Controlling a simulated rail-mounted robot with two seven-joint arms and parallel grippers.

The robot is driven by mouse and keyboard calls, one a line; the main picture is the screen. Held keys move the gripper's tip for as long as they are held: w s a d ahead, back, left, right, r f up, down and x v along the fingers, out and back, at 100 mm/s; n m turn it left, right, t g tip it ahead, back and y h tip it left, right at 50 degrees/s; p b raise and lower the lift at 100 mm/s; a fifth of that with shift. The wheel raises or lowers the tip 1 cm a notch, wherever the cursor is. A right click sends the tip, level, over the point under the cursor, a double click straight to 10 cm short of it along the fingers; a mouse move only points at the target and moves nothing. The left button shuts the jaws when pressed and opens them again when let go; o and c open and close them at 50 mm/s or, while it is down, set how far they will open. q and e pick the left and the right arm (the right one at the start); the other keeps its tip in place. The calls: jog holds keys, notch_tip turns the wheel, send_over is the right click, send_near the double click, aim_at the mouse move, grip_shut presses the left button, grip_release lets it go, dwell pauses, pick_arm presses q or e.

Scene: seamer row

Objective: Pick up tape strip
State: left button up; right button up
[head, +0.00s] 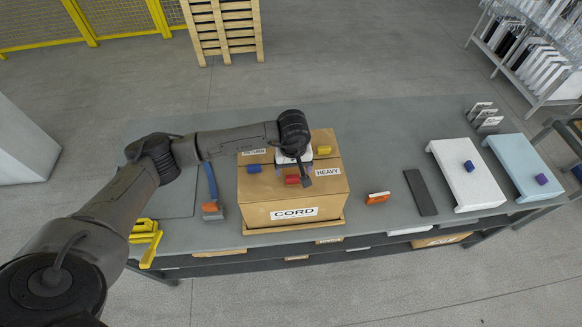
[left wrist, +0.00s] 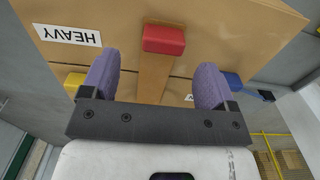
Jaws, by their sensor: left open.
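My left gripper (head: 300,168) is over the top of a cardboard box labelled CORD and HEAVY (head: 292,213). In the left wrist view its two purple fingers (left wrist: 156,75) are spread open with nothing between the tips. A tan strip (left wrist: 153,76) runs along the box top between the fingers in that view. A red block (head: 292,180) lies on the box at the strip's end and shows beyond the fingertips in the left wrist view (left wrist: 164,40). I cannot tell whether the strip is loose or stuck down. My right gripper is not in view.
A blue block (head: 254,168) and a yellow block (head: 324,150) sit on the box. A blue-handled tool (head: 211,190) lies left of it. An orange-and-white block (head: 378,198), a dark flat bar (head: 420,192), a white stand (head: 466,185) and a pale-blue stand (head: 520,160) are to the right.

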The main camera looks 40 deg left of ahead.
aim_at(292, 176)
pick_arm(q)
jog(key=shift+s+f+p, duration=0.1)
jog(key=shift+f+p, duration=0.25)
jog(key=shift+f, duration=1.95)
jog(key=c, duration=1)
jog(key=shift+r, duration=0.1)
